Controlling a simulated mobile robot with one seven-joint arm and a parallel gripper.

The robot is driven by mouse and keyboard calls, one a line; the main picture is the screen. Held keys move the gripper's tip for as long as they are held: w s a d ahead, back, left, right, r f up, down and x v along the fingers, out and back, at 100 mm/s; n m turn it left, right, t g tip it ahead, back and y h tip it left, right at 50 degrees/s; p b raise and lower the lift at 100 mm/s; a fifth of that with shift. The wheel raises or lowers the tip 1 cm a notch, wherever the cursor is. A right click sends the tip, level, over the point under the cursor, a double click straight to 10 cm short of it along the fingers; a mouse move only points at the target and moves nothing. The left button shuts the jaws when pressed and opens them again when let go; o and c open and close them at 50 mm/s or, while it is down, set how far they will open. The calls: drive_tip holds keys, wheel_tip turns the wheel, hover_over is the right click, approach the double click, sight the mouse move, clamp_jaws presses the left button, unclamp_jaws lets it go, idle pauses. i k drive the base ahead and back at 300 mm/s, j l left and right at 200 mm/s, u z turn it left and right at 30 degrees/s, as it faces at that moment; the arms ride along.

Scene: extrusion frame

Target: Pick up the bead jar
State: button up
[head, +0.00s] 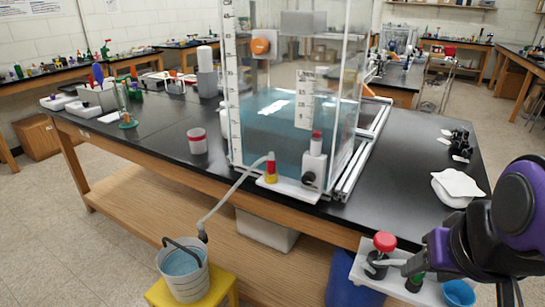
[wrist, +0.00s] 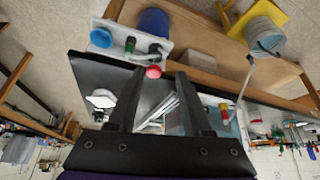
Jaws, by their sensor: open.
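A small pale jar with a red lid (head: 197,141), which looks like the bead jar, stands upright on the black bench top, left of the clear water tank. I cannot make it out surely in the wrist view. My gripper (wrist: 161,73) is open, its two dark fingers apart with nothing held between them. In the head view my purple and black arm is at the lower right, by the bench's front right corner, far from the jar. The fingers are not clear there.
The water tank (head: 283,130) stands right of the jar; its hose runs to a bucket (head: 184,273) on a yellow stool. A white shelf with a red knob (head: 385,241) and a blue cup (head: 458,293) is near my arm. White trays (head: 97,97) lie further left.

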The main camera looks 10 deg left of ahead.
sight(196, 136)
drive_tip(key=u, duration=1.6)
drive_tip(key=i+j+z, duration=0.1)
drive_tip(key=z, duration=0.25)
drive_tip(key=j+z, duration=0.15)
drive_tip(key=z, duration=0.2)
drive_tip(key=i+j+z, duration=0.1)
drive_tip(key=z, duration=0.3)
drive_tip(key=j+z, duration=0.2)
drive_tip(key=j, duration=0.2)
drive_tip(key=i+j+z, duration=0.1)
drive_tip(key=j+z, duration=0.15)
drive_tip(key=j, duration=0.15)
drive_tip(key=j+z, duration=0.25)
drive_tip(key=j, duration=1.25)
